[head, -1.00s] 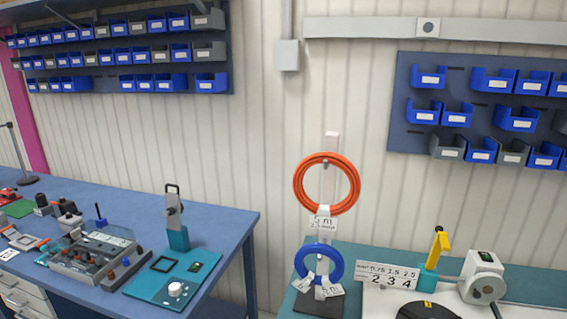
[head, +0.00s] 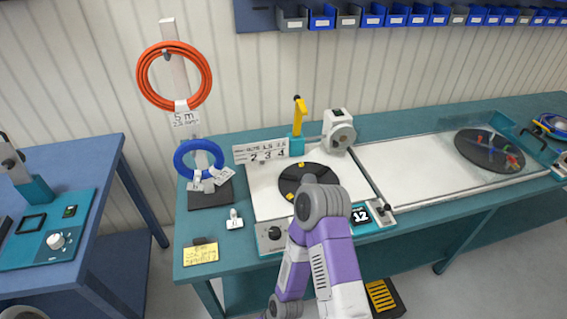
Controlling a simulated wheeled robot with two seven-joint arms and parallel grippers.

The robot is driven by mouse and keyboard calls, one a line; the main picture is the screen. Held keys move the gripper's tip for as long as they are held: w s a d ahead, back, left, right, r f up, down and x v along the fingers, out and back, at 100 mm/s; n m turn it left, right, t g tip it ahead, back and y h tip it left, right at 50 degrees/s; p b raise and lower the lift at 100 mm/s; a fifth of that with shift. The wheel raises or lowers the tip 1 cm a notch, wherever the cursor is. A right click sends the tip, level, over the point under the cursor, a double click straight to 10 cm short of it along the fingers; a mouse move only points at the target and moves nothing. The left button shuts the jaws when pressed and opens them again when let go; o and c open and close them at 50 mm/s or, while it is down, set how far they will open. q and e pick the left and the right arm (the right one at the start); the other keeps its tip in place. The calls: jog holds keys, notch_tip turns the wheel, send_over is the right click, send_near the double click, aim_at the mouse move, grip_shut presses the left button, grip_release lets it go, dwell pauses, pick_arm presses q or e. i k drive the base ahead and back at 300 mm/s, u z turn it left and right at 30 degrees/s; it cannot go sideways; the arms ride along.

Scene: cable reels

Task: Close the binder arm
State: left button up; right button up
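The yellow arm (head: 299,116) that looks like the binder arm stands upright on a teal post (head: 296,145) at the back of the white work panel. A dark round turntable (head: 307,182) lies in front of it, with small yellow pieces on it. A purple and grey arm of mine rises from the bottom centre, and its grey joint covers part of the turntable's front edge. Neither gripper can be made out in the head view.
A second dark disc (head: 489,151) lies far right. The white panel between is clear.

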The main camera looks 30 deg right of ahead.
aim_at(299, 120)
jog(key=k, duration=1.3)
jog(key=z, duration=0.65)
jog(key=i, duration=0.55)
jog(key=z, duration=0.7)
jog(key=i, duration=0.75)
jog(key=u, duration=0.3)
